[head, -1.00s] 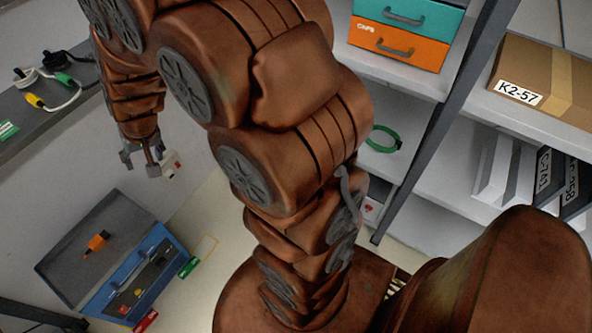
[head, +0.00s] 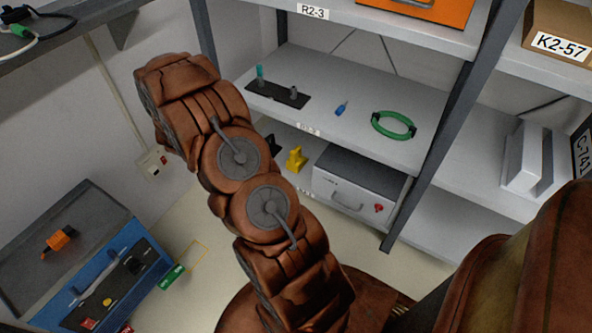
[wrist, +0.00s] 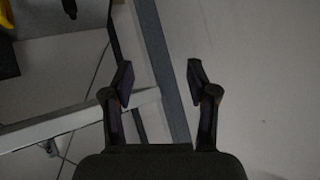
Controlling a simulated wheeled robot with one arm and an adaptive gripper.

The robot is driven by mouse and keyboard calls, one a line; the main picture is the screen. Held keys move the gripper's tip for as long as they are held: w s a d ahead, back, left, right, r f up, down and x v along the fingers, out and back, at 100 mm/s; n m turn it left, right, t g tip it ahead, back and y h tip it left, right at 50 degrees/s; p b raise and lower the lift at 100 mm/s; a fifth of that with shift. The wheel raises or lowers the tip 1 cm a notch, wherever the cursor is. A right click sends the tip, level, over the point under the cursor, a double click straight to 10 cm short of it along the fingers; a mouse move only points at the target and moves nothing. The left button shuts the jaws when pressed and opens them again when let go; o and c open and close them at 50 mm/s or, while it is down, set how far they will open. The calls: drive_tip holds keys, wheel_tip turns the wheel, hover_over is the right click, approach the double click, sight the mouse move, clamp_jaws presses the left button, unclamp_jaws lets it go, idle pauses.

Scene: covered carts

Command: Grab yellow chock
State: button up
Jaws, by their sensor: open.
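The yellow chock (head: 296,159) stands on the lowest shelf in the head view, left of a grey box and just right of my arm. A yellow piece (wrist: 6,14) is cut off at the top left corner of the wrist view, beside a dark object; it looks like the chock. My gripper (wrist: 158,80) is open and empty in the wrist view, its two fingers apart. The yellow piece lies up and left of the fingers, not between them. My gripper is hidden behind my arm in the head view.
A dark object (head: 272,146) stands close left of the chock. The grey box (head: 358,184) is to its right. The middle shelf (head: 350,75) is above, with a green cable ring (head: 393,125). A shelf post (head: 425,150) stands at right. A blue toolbox (head: 75,285) is on the floor at left.

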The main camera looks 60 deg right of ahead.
drive_tip(key=s+d+f+m+g+h+b, duration=0.3)
drive_tip(key=s+d+f+b, duration=0.35)
drive_tip(key=d+f, duration=0.5)
drive_tip(key=g+h+b, duration=0.3)
drive_tip(key=h+b, duration=0.2)
drive_tip(key=h, duration=0.1)
approach(292, 158)
drive_tip(key=shift+m, duration=0.4)
drive_tip(key=d, duration=0.2)
drive_tip(key=w+d, duration=0.1)
drive_tip(key=d, duration=0.1)
drive_tip(key=shift+w+d, duration=0.1)
drive_tip(key=shift+w, duration=0.05)
drive_tip(key=shift+s+d+f, duration=0.1)
drive_tip(key=shift+s, duration=0.2)
drive_tip(key=shift+s+d+b, duration=0.15)
drive_tip(key=shift+d+b, duration=0.3)
drive_tip(key=shift+d+f+b, duration=0.1)
drive_tip(key=shift+d+b, duration=1.65)
drive_tip(key=shift+d, duration=1.7)
